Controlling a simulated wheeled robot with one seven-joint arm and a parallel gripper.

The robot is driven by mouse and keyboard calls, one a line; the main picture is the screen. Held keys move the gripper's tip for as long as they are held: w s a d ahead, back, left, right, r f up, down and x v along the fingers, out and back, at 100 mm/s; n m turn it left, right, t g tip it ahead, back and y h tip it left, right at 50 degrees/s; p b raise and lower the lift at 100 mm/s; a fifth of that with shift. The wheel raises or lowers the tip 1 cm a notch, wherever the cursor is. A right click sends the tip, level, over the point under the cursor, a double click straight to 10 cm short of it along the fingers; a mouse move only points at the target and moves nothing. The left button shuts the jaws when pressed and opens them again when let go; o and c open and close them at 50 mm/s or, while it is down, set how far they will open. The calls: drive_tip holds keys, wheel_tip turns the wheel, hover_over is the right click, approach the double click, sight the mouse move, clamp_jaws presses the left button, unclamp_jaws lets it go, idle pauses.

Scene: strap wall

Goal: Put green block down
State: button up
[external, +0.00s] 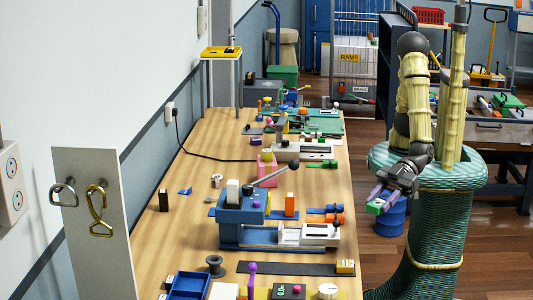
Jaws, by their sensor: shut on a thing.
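My gripper (382,203) is at the right of the external view, just beyond the right edge of the workbench. It is shut on the green block (374,208), which shows at the tips of the fingers with a small pale patch on its face. A purple part (377,190) shows beside the fingers. The block is held up in the air, touching no surface that I can see. Most of the block is hidden by the fingers.
The long wooden workbench (185,235) carries a blue vise-like fixture (240,233), an orange block (291,204), a black block (163,200) and a blue tray (188,285). A blue barrel (391,220) stands behind my gripper. Bare wood shows left of the fixture.

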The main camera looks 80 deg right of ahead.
drive_tip(key=s+d+r+n+g+y, duration=0.1)
drive_tip(key=s+d+n+g, duration=0.2)
drive_tip(key=s, duration=0.3)
drive_tip(key=s+d+r+n+g+y, duration=0.1)
drive_tip(key=s+d+n+g+y, duration=0.1)
drive_tip(key=s, duration=0.5)
drive_tip(key=shift+s+d+n+g, duration=0.25)
drive_tip(key=shift+d+n+g, duration=0.4)
drive_tip(key=shift+d, duration=0.6)
